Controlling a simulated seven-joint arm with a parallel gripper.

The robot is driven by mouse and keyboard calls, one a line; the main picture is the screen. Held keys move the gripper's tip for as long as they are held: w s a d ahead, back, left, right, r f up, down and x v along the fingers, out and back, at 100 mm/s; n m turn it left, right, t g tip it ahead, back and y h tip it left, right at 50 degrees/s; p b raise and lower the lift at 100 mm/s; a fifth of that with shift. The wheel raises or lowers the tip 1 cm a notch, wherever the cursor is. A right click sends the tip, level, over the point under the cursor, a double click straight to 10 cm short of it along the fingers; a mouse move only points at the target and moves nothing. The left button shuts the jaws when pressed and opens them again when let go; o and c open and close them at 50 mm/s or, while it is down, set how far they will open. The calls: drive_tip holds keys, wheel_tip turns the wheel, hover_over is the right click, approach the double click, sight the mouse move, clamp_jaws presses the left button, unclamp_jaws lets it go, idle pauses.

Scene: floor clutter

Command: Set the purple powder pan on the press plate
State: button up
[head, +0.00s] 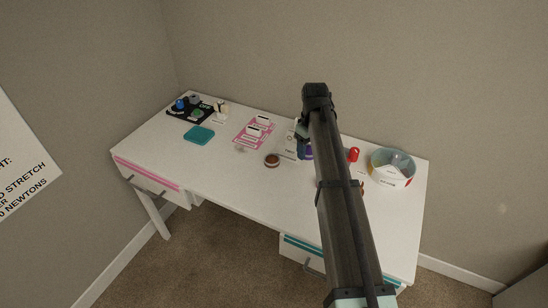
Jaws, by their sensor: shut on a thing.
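My gripper (302,137) is at the far end of my arm, over the back middle of the white desk, mostly seen from behind. It is shut on the purple powder pan (308,153), of which only a small purple part shows beside the arm. A pale upright-looking piece with small markings (290,143) stands just left of the gripper; I cannot tell whether it is the press plate. The arm hides the desk just right of the pan, so I cannot tell how high the pan is.
A round brown pan (272,160) lies left of the gripper. Pink cards (254,130), a teal square (199,135) and a black tray (181,112) with small items lie further left. A red item (353,154) and a round bowl (393,182) stand right. The front-left desk is clear.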

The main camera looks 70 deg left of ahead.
sight(306, 175)
drive_tip(key=shift+f, duration=4.95)
drive_tip(key=shift+f, duration=0.1)
drive_tip(key=o, duration=1)
drive_tip(key=shift+o, duration=0.2)
wheel_tip(306, 175, up, 12)
drive_tip(key=shift+f, duration=0.15)
drive_tip(key=shift+o, duration=0.4)
drive_tip(key=shift+r, duration=0.3)
